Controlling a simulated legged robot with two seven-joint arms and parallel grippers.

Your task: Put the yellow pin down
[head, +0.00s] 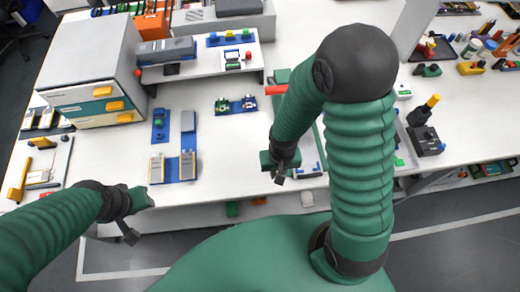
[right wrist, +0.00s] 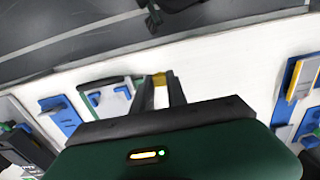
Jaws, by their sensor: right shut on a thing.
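The yellow pin (right wrist: 159,79) shows in the right wrist view as a small yellow piece between the two fingertips of my right gripper (right wrist: 161,88). That gripper is shut on it, over or near the white table; I cannot tell whether the pin touches the surface. In the head view my right gripper (head: 280,172) is near the table's front edge, at the green-edged tray, and the pin is hidden there. My left gripper (head: 132,212) is at the front left, by the table edge, with its finger opening unclear.
A blue fixture with grey pouch cells (head: 181,168) lies left of centre. A small blue board with green parts (head: 236,105) lies at centre. A drawer cabinet (head: 90,75) stands at the left. A black fixture with a yellow-topped part (head: 425,138) stands right. White table between is clear.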

